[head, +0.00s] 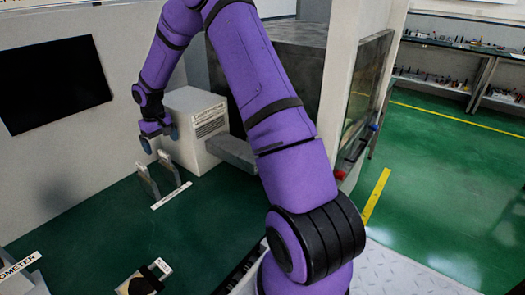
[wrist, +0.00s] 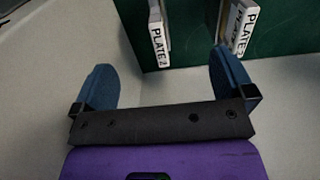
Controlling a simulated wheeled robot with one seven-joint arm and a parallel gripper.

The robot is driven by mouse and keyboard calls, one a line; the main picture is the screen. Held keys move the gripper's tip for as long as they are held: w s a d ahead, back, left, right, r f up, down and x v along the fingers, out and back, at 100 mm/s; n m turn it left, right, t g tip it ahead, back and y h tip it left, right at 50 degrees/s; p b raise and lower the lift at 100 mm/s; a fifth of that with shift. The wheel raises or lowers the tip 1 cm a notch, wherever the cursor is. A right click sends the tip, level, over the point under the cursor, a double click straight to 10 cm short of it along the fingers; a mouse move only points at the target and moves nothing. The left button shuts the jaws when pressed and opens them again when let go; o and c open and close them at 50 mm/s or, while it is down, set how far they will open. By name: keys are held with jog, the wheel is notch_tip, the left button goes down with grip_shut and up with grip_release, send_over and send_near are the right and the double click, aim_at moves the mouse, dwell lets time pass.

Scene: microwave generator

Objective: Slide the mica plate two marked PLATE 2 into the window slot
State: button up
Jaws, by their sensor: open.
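Two thin upright plates stand side by side on the green bench, a left one (head: 148,181) and a right one (head: 169,168) in the head view. In the wrist view the left plate's white label (wrist: 159,45) reads PLATE with a digit I cannot read surely. I cannot tell which is PLATE 2. My gripper (head: 160,140) is open and empty, above and behind the plates near the wall. Its blue fingers (wrist: 160,65) are apart, with nothing between them. I cannot make out the window slot.
A white box (head: 194,128) with a printed label stands right of my gripper, with a grey block (head: 232,152) beside it. A label strip (head: 172,195) lies before the plates. A small device (head: 144,280) sits at the front. The bench between is clear.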

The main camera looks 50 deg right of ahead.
aim_at(164, 152)
jog(key=shift+f, duration=3.95)
grip_shut()
jog(key=shift+r, duration=0.2)
jog(key=shift+r, duration=2.85)
